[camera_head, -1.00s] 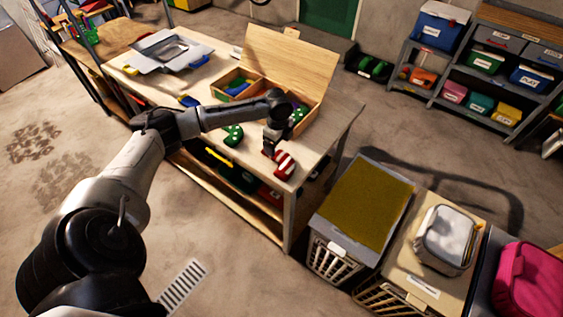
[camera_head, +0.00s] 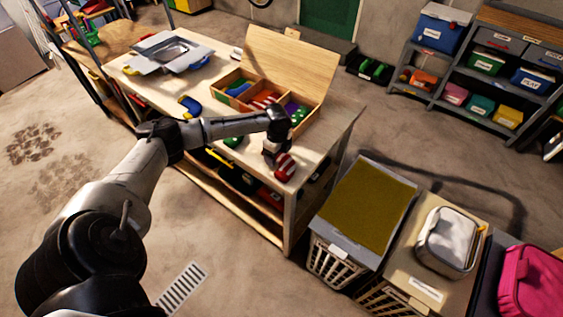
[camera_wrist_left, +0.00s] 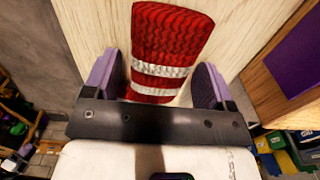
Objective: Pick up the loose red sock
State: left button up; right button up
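The loose red sock (camera_head: 285,168) with white stripes lies on the wooden workbench near its front right corner. In the left wrist view the sock (camera_wrist_left: 168,45) fills the upper middle, with its lower end between the two fingers. My left gripper (camera_head: 272,158) is low over the bench at the sock. In the wrist view the left gripper (camera_wrist_left: 158,84) is open, with one purple-padded finger on each side of the sock. I cannot tell whether either finger touches it. My right gripper is not in view.
A wooden lidded box (camera_head: 272,97) with compartments, one holding a red striped sock (camera_head: 263,103), stands just behind the gripper. A green sock (camera_head: 232,142) and a blue sock (camera_head: 190,105) lie on the bench (camera_head: 215,128). Baskets (camera_head: 330,262) stand right of the bench.

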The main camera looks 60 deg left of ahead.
pick_arm(q)
jog(key=c, duration=0.8)
